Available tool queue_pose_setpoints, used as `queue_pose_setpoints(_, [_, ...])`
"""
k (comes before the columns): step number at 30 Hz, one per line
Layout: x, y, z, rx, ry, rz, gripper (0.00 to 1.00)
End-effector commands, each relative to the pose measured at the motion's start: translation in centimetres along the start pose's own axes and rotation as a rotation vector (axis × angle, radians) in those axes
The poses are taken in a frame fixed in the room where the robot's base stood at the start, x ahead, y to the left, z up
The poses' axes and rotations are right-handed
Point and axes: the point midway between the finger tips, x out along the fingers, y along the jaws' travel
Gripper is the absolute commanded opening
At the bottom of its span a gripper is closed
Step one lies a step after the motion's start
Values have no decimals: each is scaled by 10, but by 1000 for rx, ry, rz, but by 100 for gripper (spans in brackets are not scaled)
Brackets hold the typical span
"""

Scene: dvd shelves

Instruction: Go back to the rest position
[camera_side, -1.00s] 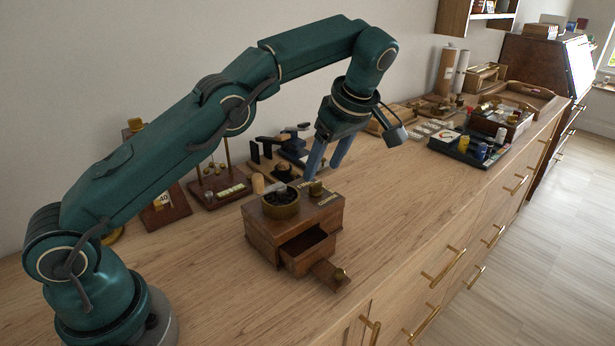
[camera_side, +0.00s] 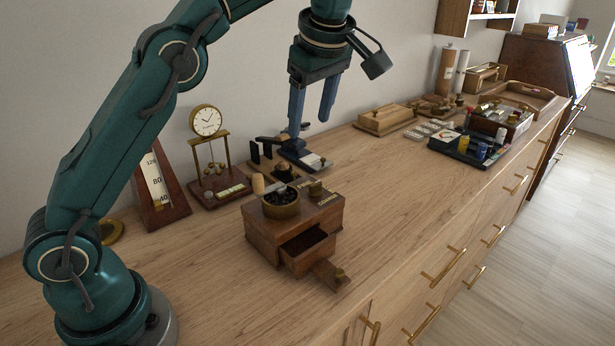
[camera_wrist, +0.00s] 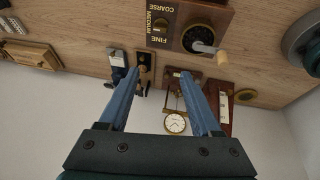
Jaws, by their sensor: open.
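My gripper (camera_side: 312,112) is open and empty, raised above the back of the counter in the side view. Its two blue fingers point down and stand apart. In the wrist view my gripper (camera_wrist: 160,78) also shows parted fingers with nothing between them. A wooden box with a drawer (camera_side: 262,236), like a coffee grinder, stands on the counter below and in front of the gripper. Its small drawer (camera_side: 307,244) is pulled out. In the wrist view the box (camera_wrist: 165,10) shows a dial and the words fine, medium and coarse.
A small clock (camera_side: 206,122) on a stand and a wooden metronome-like piece (camera_side: 158,192) stand near the wall. A dark stapler-like tool (camera_side: 298,150) lies below the gripper. The counter's front middle (camera_side: 400,210) is clear.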

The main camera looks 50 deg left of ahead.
Motion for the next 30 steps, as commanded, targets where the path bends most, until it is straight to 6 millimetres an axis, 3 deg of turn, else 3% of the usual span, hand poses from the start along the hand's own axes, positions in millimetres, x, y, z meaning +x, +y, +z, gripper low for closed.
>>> queue_pose_setpoints(1, [-14,-8,-7,22,-11,23,65])
queue_pose_setpoints(6, [-42,-36,-19,155,-44,93,65])
queue_pose_setpoints(13, [-58,-84,-20,404,-78,200,65])
queue_pose_setpoints(20, [-50,-135,-6,683,-90,310,65])
queue_pose_setpoints(30, [0,-197,35,1141,-65,466,65])
